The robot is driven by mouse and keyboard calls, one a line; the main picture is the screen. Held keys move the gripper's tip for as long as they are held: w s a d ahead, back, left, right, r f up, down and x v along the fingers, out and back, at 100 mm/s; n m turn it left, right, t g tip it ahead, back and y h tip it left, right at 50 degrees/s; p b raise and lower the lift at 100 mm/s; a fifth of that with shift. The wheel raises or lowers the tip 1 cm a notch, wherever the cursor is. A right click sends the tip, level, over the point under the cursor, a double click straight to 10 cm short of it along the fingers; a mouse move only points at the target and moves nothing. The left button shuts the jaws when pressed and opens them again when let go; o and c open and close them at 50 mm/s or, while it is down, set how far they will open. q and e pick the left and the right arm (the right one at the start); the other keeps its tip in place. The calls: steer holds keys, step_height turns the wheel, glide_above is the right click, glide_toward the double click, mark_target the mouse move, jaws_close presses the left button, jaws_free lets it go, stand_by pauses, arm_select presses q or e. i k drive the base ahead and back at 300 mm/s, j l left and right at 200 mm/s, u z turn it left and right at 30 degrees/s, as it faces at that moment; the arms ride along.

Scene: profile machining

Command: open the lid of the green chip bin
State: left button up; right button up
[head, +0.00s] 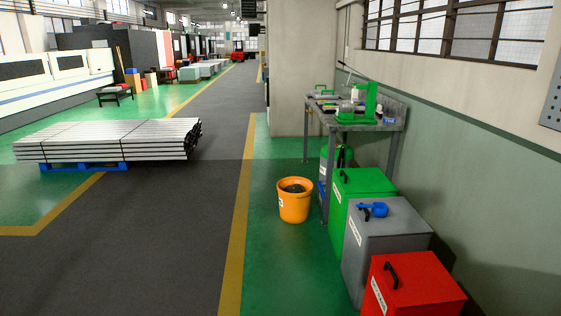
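The green chip bin (362,183) stands by the right wall, between the grey bin and the workbench. Its lid is shut, with a dark handle near its left edge. The label on its front side is too small to read. Neither of my grippers is in the head view.
A grey bin (386,233) with a blue scoop (376,209) on its lid and a red bin (417,283) stand nearer. An orange bucket (294,203) and a workbench (357,123) are close by. Bundled metal profiles (107,140) lie at left.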

mark_target(356, 180)
steer(key=i, duration=2.6)
steer(key=i+j+z, duration=0.1)
steer(key=i+z, duration=0.3)
steer(key=i, duration=0.15)
steer(key=i+j+z, duration=0.4)
steer(key=i, duration=0.15)
steer(key=i+j+z, duration=0.4)
steer(key=i+l, duration=0.05)
steer(key=i, duration=0.05)
